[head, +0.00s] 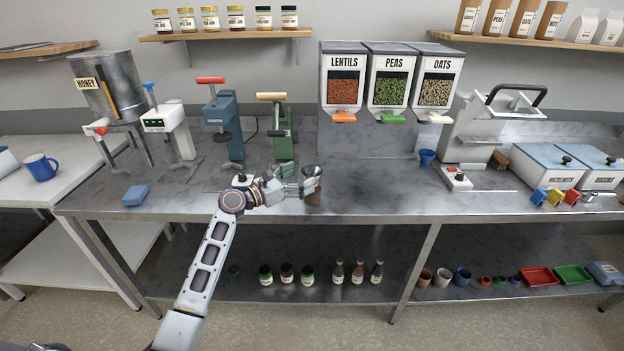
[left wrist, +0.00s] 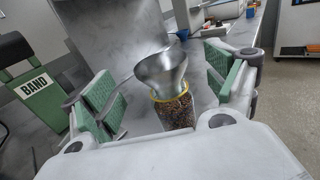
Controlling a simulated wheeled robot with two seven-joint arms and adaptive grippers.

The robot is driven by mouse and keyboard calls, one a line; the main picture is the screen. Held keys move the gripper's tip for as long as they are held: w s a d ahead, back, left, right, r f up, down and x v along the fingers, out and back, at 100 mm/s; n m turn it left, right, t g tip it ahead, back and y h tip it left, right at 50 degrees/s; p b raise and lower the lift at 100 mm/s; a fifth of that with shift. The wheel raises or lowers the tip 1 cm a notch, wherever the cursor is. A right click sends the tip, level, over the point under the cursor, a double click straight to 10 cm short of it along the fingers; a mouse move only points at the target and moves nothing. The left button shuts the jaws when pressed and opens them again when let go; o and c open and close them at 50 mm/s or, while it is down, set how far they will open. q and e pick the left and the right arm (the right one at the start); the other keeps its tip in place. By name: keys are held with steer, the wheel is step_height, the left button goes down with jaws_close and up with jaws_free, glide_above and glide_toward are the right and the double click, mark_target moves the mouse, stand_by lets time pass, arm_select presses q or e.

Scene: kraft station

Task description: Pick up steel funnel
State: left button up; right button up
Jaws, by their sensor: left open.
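The steel funnel (head: 312,171) sits in the mouth of a jar (head: 313,196) on the front part of the steel table. In the left wrist view the funnel (left wrist: 161,72) is grey with a wide cone, and the jar (left wrist: 175,110) below it has a yellow rim and dark grainy contents. My left gripper (head: 304,186) is at the jar from the left. Its green-padded fingers (left wrist: 172,92) are open, one on each side of the funnel and jar, with gaps showing. My right gripper is in neither view.
A green press (head: 282,135) labelled BAND and a blue press (head: 226,127) stand behind my left gripper. Lentils, peas and oats dispensers (head: 388,80) hang at the back. A small blue funnel (head: 427,157) and a white switch box (head: 457,178) are to the right. The table between is clear.

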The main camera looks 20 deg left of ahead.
mark_target(320, 168)
arm_select(q)
steer(key=shift+x, duration=2.6)
steer(key=shift+f, duration=0.1)
steer(key=c, duration=1.1)
steer(key=shift+c, duration=0.2)
